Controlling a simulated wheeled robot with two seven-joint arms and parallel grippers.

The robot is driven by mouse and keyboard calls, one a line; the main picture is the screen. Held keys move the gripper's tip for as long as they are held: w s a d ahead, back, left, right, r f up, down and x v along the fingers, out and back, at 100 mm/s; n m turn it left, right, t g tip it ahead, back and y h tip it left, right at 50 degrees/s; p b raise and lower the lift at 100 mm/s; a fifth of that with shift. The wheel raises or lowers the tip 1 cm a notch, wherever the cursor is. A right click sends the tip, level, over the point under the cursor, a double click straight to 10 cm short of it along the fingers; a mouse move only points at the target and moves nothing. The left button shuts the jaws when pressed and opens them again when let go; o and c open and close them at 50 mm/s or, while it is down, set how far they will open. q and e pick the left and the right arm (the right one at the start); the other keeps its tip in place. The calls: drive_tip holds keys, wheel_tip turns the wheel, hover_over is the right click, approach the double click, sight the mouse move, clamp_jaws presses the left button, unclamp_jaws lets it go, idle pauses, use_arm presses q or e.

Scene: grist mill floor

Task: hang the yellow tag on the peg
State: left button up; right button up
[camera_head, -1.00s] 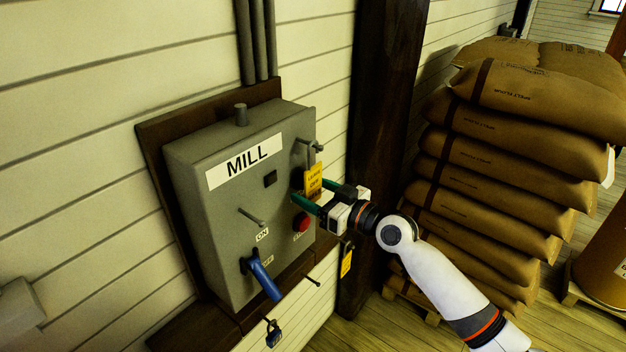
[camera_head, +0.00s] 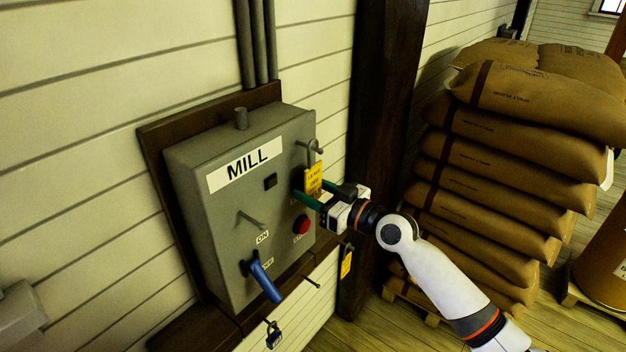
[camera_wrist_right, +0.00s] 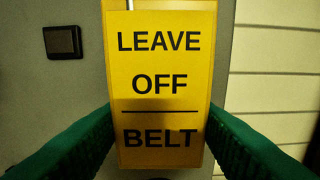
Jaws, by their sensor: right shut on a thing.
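The yellow tag (camera_head: 313,178) reads "LEAVE OFF BELT" and is upright at the right side of the grey MILL box. It also fills the middle of the right wrist view (camera_wrist_right: 160,65). My right gripper (camera_head: 318,196) is shut on the tag's lower part, with a green finger at each side edge. A grey peg (camera_head: 318,148) sticks out of the box's upper right, right above the tag. The tag's grey loop is close to this peg; I cannot tell whether it is around it. My left gripper is not in view.
The box (camera_head: 195,165) also bears a bare rod (camera_head: 251,220), a red button (camera_head: 301,225) and a blue lever (camera_head: 265,281). A dark post (camera_head: 385,80) and stacked sacks (camera_head: 500,190) stand right.

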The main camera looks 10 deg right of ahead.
drive_tip(key=shift+r, duration=0.35)
drive_tip(key=shift+v, duration=1.75)
drive_tip(key=shift+b+v, duration=0.9)
drive_tip(key=shift+v, duration=1.15)
